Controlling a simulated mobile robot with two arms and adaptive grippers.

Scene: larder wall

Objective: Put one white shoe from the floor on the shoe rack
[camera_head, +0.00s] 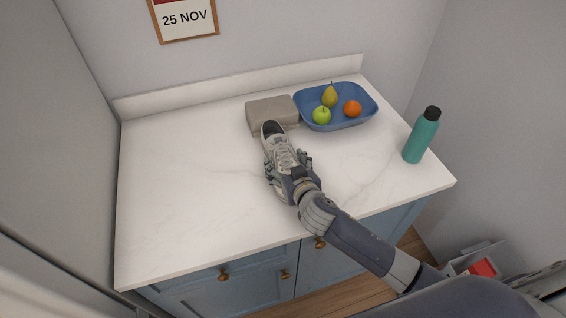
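My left gripper is not in view. No shoe rack shows in this view.
The white worktop (190,190) is clear on the left. At the back are a grey-beige box (270,110) and a blue tray (350,120) of fruit. A green bottle (420,138) stands at the right. A grey bin-like container (478,254) is at lower right.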

